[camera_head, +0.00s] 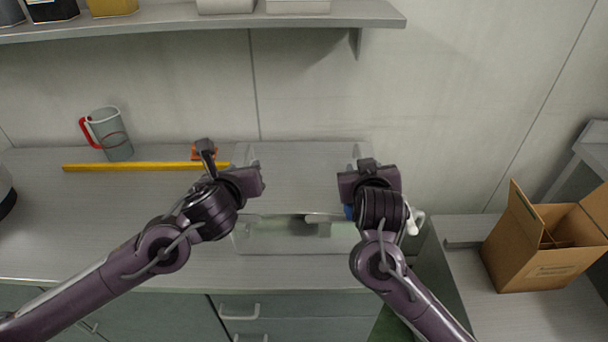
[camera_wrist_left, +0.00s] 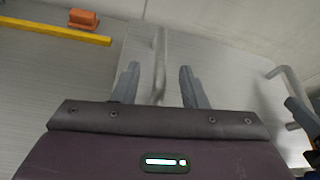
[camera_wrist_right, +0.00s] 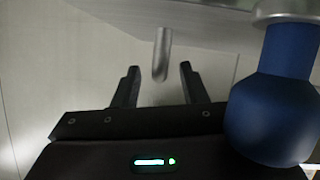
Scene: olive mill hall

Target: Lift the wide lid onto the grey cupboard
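The wide lid (camera_head: 305,185) looks like a flat grey panel with a bar handle near each end, lying on a clear box-like thing on the counter. In the left wrist view the lid (camera_wrist_left: 215,100) shows both handles. My left gripper (camera_head: 258,181) is open at the lid's left end, with the near handle (camera_wrist_left: 160,60) between its fingertips. My right gripper (camera_head: 345,187) is open at the right end, with a handle (camera_wrist_right: 161,55) between or just beyond its fingertips. Contact cannot be told. A grey-green cupboard front with drawers (camera_head: 270,312) is below the counter; whether it is the named cupboard is unclear.
A blue bottle-like object (camera_wrist_right: 275,100) stands close beside my right gripper. A yellow bar (camera_head: 140,167), an orange block (camera_head: 205,153) and a mug with red handle (camera_head: 112,133) are left. An open cardboard box (camera_head: 540,262) is right. A shelf (camera_head: 210,20) hangs above.

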